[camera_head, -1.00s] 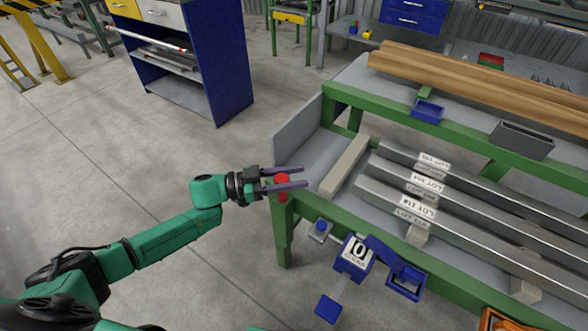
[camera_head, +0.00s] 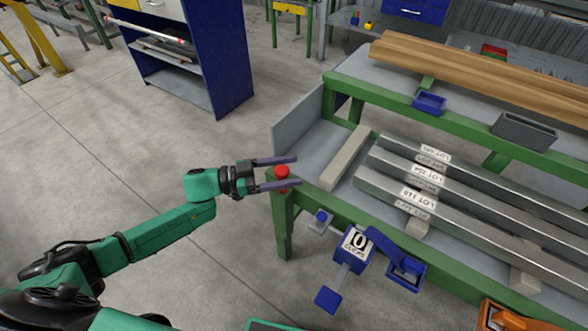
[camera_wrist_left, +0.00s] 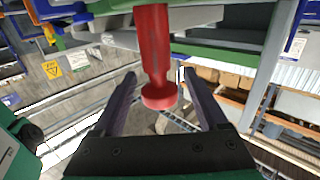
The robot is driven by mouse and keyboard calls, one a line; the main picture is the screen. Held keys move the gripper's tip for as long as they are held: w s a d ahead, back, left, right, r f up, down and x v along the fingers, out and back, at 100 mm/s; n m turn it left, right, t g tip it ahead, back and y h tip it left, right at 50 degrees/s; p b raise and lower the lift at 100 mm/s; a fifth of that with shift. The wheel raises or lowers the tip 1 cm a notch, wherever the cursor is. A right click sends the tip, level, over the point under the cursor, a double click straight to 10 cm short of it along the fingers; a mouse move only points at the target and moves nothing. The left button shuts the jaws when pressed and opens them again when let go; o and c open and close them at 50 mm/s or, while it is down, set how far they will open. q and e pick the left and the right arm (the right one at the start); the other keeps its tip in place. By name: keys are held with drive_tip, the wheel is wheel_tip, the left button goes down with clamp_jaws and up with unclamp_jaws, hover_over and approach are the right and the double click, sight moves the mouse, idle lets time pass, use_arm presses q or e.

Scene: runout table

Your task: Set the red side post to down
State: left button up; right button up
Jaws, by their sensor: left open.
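The red side post (camera_head: 282,171) stands at the near left corner of the green-framed runout table (camera_head: 283,222). Its round head and part of its shaft show above the frame, the lower shaft partly behind a finger. My left gripper (camera_head: 278,173) is open, with its two dark fingers on either side of the post. In the left wrist view the red post (camera_wrist_left: 152,50) reaches in between the open fingers (camera_wrist_left: 158,82), with visible gaps to both. Whether any finger touches it cannot be told. My right gripper is not in view.
Steel bars with lot labels (camera_head: 430,178) lie on the table beside a pale wooden strip (camera_head: 345,157). A blue counter (camera_head: 354,248) and blue tray (camera_head: 405,272) hang at the front. A blue cabinet (camera_head: 215,60) stands behind. The floor left of the table is clear.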

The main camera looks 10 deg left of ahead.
use_arm(q)
drive_tip(key=v, duration=1.3)
drive_tip(key=shift+d, duration=0.1)
